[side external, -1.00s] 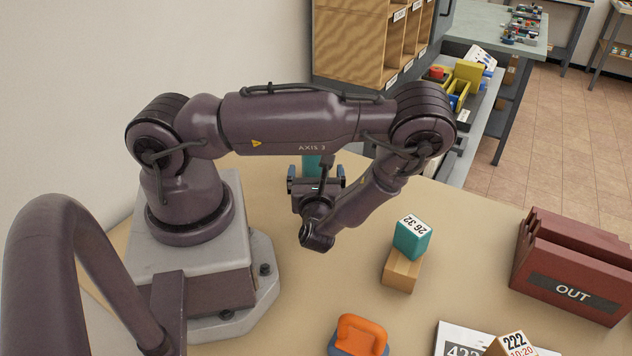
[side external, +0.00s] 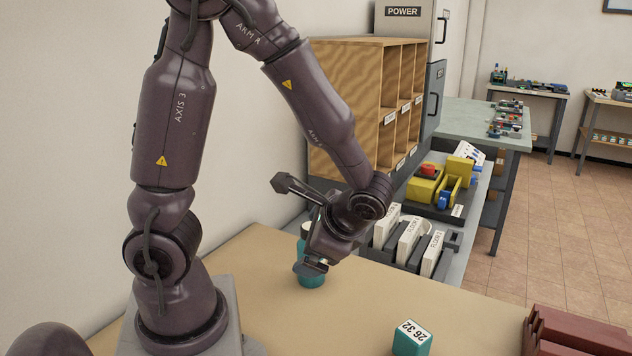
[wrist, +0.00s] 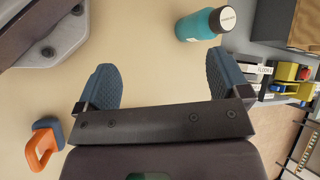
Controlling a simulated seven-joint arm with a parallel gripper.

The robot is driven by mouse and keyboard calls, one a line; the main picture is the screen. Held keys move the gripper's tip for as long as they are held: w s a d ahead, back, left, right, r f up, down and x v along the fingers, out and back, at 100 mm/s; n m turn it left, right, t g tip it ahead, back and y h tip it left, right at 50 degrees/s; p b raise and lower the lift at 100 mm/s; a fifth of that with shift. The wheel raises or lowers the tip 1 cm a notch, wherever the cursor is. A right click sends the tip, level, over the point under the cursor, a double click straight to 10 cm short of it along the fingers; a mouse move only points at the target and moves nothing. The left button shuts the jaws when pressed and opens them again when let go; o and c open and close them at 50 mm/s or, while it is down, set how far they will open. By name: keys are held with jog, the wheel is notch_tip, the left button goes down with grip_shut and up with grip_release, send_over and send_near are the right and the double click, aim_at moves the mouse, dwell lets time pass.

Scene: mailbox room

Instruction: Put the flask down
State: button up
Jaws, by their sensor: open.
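The teal flask (side external: 311,280) stands upright on the tan table, partly hidden behind my gripper in the side view. In the wrist view, the flask (wrist: 196,26) shows its dark cap with a round white top. My gripper (wrist: 163,72) is open, with two blue ridged pads wide apart and only bare table between them. The flask is outside the jaws, beyond the right-hand pad, apart from it in the wrist view. In the side view my gripper (side external: 311,264) overlaps the flask.
A teal number block (side external: 411,338) and a dark red box (side external: 575,330) are at the right. A wooden pigeonhole shelf (side external: 350,110) and a rack of white cards (side external: 410,238) stand behind. An orange-and-blue item (wrist: 42,145) lies at lower left in the wrist view.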

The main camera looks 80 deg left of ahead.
jog(key=d+r+n+t+h, duration=0.2)
jog(key=d+r+t+h, duration=0.1)
jog(key=r, duration=0.4)
jog(key=s+d+r+n+t+h, duration=0.1)
jog(key=d+r+n+t+h, duration=0.1)
jog(key=d+r+t+h, duration=0.2)
notch_tip(320, 180, up, 3)
jog(key=shift+s+t+h, duration=0.3)
jog(key=shift+t, duration=0.8)
